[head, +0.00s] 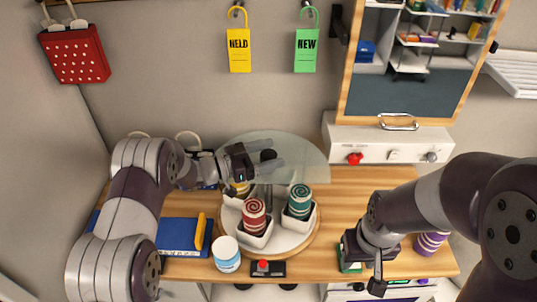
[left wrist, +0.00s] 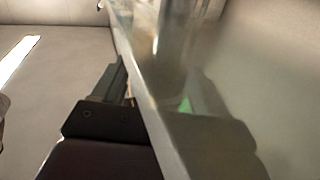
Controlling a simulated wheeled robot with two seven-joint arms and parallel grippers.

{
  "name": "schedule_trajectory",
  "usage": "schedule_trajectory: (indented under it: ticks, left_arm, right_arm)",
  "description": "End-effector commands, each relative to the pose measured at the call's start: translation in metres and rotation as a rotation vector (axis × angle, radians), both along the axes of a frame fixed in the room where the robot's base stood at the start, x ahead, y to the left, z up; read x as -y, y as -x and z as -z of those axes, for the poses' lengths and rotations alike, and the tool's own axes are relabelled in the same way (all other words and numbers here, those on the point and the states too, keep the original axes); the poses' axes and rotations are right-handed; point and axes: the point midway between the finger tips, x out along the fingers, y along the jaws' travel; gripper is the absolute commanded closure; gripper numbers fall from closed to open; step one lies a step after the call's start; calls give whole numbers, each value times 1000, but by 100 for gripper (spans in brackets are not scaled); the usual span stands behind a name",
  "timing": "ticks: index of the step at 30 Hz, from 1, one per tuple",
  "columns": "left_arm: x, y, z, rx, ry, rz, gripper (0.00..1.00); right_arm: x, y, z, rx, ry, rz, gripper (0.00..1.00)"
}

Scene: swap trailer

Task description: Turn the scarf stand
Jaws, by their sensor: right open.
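The scarf stand (head: 287,242) is a round white turntable on the wooden counter. White holders on it carry a red rolled scarf (head: 254,216) and a teal rolled scarf (head: 299,201); a yellow item (head: 240,189) is partly hidden behind. A clear glass panel (head: 305,157) rises above its back. My left gripper (head: 262,158) is at the glass, above the stand's back left. In the left wrist view the fingers (left wrist: 160,95) are apart, with the panel's edge (left wrist: 150,105) running between them; contact is unclear. My right gripper (head: 372,268) is open over the counter's front right, away from the stand.
A blue-and-white jar (head: 226,254) and a red button box (head: 266,268) stand in front of the stand. A blue book (head: 180,236) lies left. A purple striped roll (head: 430,243) is at right. A white control box (head: 385,143) stands behind right.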

Motion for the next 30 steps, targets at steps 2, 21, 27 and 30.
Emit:
schedule_trajectory:
  ticks: [2,21,27,30]
  left_arm:
    - [0,0,1,-1,0,0,28]
    - [-114,45,2,0,0,-3,28]
    - [-119,47,0,0,0,0,28]
    - [-119,47,0,0,0,0,28]
  right_arm:
    - [0,0,0,0,0,0,57]
    - [0,0,41,0,0,0,57]
    - [0,0,40,0,0,0,57]
    - [0,0,40,0,0,0,57]
